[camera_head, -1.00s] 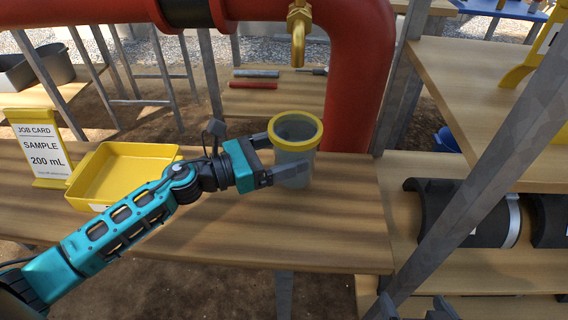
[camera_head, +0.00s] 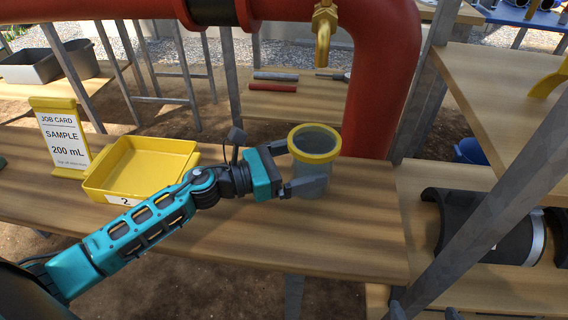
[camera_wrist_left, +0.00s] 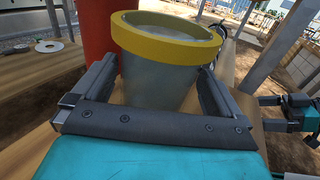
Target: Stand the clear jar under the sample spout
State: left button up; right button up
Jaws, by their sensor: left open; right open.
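The clear jar (camera_head: 311,181) with a yellow rim stands upright on the wooden bench (camera_head: 225,235), in front of the red pipe. The brass sample spout (camera_head: 323,35) hangs from above, higher than the jar; I cannot tell whether the jar is directly below it. My left gripper (camera_head: 292,168) is open, with one finger on each side of the jar. The left wrist view shows the jar (camera_wrist_left: 160,85) between the fingers; contact is unclear. My right gripper (camera_head: 424,314) is open and empty; only its fingertips show at the bottom edge.
A yellow tray (camera_head: 112,190) and a job card (camera_head: 62,138) reading "SAMPLE 200 mL" stand left on the bench. The thick red pipe (camera_head: 375,90) rises behind the jar. A slanted grey post (camera_head: 490,205) and shelves with dark half-shells lie at right.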

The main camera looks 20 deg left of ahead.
pick_arm(q)
jog(key=v, duration=1.2)
